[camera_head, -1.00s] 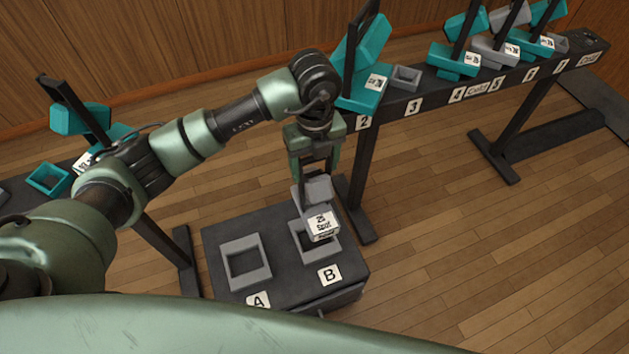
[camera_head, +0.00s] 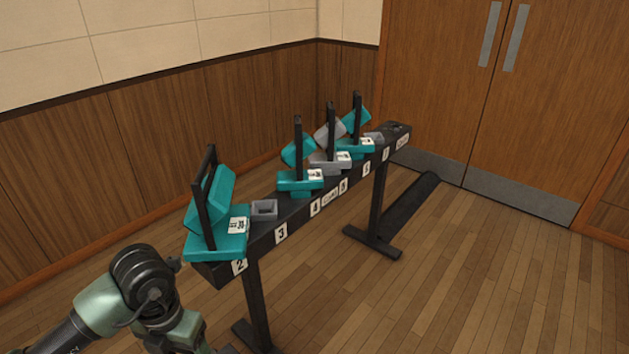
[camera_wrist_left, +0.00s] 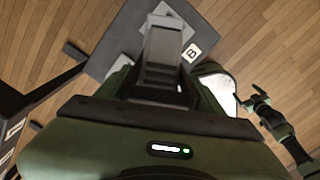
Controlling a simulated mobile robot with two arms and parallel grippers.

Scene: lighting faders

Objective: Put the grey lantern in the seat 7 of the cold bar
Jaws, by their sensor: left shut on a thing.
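The grey lantern (camera_wrist_left: 163,38) is between the fingers of my left gripper (camera_wrist_left: 163,72) in the left wrist view, and the gripper is shut on it. In the head view only my left arm's wrist shows at the lower left; its fingers and the lantern are below the frame. The cold bar (camera_head: 292,212) runs from lower left to back right. Seat 7 (camera_head: 375,137), an empty grey socket, is near its far end, by the label 7.
A teal lantern (camera_head: 216,232) stands at seat 2. Seat 3 (camera_head: 264,210) is an empty grey socket. A teal lantern (camera_head: 299,181), another grey lantern (camera_head: 330,163) and a teal lantern (camera_head: 355,146) fill seats 4 to 6. Below the gripper is a dark stand with label B (camera_wrist_left: 193,52).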

